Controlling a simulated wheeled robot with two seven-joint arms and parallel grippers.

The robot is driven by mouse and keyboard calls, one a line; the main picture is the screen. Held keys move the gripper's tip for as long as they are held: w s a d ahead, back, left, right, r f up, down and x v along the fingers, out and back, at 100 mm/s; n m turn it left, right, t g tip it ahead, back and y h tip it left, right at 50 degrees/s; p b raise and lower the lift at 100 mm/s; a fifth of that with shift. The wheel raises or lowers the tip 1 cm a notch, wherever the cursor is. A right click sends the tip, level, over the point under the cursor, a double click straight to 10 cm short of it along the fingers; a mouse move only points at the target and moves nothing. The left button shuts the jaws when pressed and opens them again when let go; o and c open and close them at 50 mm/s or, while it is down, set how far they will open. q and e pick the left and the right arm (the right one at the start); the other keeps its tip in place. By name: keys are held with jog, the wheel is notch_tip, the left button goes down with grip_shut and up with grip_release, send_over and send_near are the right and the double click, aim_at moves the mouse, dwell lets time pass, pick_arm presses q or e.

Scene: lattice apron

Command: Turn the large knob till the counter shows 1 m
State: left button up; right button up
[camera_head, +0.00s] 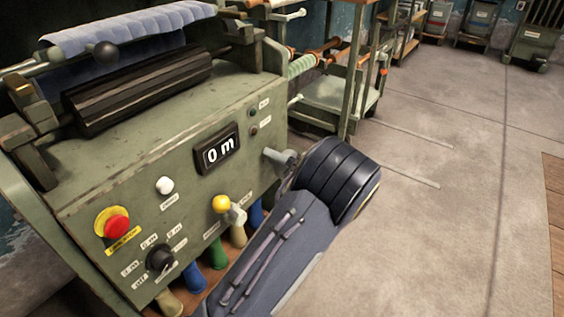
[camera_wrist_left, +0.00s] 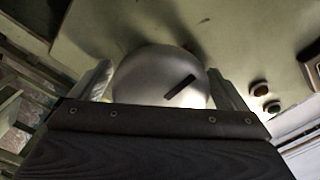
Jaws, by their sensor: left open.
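The large knob (camera_wrist_left: 160,78) is a round silver-grey disc with a dark slot-like mark in the left wrist view, close to the green panel. My left gripper (camera_wrist_left: 165,85) is open, with one finger on each side of the knob; I cannot tell whether they touch it. In the head view my left gripper (camera_head: 282,159) is at the panel's right end, and my wrist and forearm hide most or all of the knob. The counter (camera_head: 217,149) is a black display on the green machine (camera_head: 130,170) and reads 0 m. My right gripper is not in view.
The panel also carries a red stop button (camera_head: 116,225), a white button (camera_head: 164,185), a black selector (camera_head: 160,260) and a yellow-topped control (camera_head: 221,204). Two small lights show beside the knob in the left wrist view (camera_wrist_left: 265,97). Open concrete floor (camera_head: 450,190) lies to the right.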

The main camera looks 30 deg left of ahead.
pick_arm(q)
jog(key=c, duration=1)
jog(key=m+p, duration=0.3)
jog(key=shift+r, duration=0.2)
jog(key=m+p, duration=0.4)
jog(key=shift+m, duration=0.3)
jog(key=m+p, duration=0.3)
jog(key=m, duration=0.1)
jog(key=shift+f, duration=0.15)
jog(key=shift+f+m+p, duration=0.15)
jog(key=shift+m+p, duration=0.9)
jog(key=shift+m, duration=0.55)
jog(key=shift+f, duration=0.1)
